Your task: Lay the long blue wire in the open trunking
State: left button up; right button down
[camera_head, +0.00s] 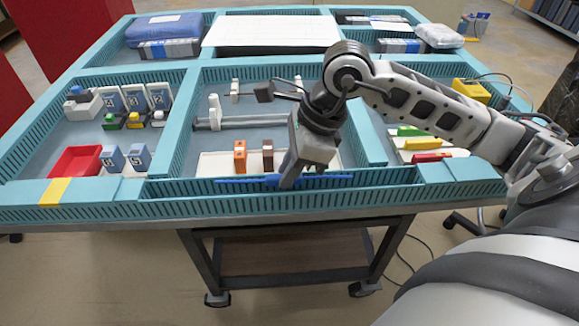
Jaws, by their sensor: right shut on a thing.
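The long blue wire (236,181) lies lengthwise along the open trunking (400,182), the slotted teal channel at the table's front edge. My right gripper (288,182) reaches down from above and is shut on the wire near its middle. The wire shows on both sides of the gripper, level with the trunking. I cannot tell whether it touches the channel floor. The fingertips are partly hidden by the gripper body and the channel. My left gripper is not in view.
Teal slotted walls divide the table into compartments. A red tray (76,161) and several small boxes stand at the left. Orange (240,156) and brown (267,155) blocks stand just behind the trunking. A yellow band (54,192) crosses a covered stretch at the front left.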

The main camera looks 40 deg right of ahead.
dwell(0.3)
jog(key=c, duration=1.3)
grip_release()
